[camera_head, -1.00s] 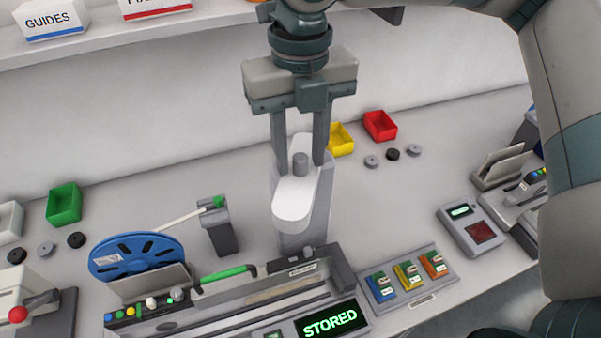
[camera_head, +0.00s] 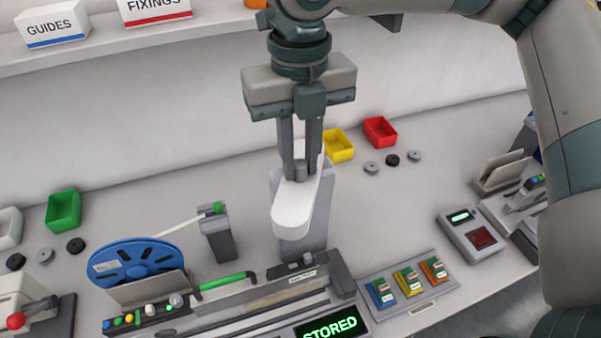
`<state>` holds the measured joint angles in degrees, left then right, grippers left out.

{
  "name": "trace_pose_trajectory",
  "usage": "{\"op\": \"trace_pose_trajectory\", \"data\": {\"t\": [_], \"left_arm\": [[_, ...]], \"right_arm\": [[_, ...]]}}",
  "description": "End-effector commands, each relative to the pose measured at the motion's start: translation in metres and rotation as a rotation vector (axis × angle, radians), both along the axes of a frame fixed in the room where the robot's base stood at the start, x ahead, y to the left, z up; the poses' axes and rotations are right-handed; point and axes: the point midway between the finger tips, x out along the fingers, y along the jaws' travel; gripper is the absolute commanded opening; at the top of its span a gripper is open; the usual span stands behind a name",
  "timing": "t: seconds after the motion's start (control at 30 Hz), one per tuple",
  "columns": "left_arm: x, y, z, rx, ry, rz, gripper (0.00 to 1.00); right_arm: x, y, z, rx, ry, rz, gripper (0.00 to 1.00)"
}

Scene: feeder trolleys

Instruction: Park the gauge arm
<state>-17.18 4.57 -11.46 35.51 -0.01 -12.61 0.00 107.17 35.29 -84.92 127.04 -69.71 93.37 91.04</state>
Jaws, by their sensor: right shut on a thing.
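The gauge arm (camera_head: 292,210) is a white, rounded bar on top of a grey post (camera_head: 312,232), behind the feeder trolley. Its rounded end points towards the front of the bench. A grey upright knob (camera_head: 301,171) stands on the bar. My right gripper (camera_head: 300,176) comes down from above and is shut on this knob, one finger on each side. The fingers hide part of the knob and the back of the bar. My left gripper is not in view.
The feeder trolley (camera_head: 250,303) with a green handle, blue reel (camera_head: 138,262) and a "STORED" display (camera_head: 330,325) stands in front. A grey post with a green tip (camera_head: 218,232) is to the left. Yellow (camera_head: 339,147) and red (camera_head: 380,132) bins stand behind right. Coloured cards (camera_head: 407,281) lie front right.

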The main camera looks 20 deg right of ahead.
Motion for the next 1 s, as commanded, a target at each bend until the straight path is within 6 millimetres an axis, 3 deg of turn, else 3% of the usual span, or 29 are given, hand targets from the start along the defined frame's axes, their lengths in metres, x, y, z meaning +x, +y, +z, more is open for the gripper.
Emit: {"op": "trace_pose_trajectory", "data": {"t": [1.0], "left_arm": [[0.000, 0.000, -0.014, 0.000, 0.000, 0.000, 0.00]], "right_arm": [[0.012, 0.015, -0.001, 0.002, -0.001, 0.001, 0.08]]}}
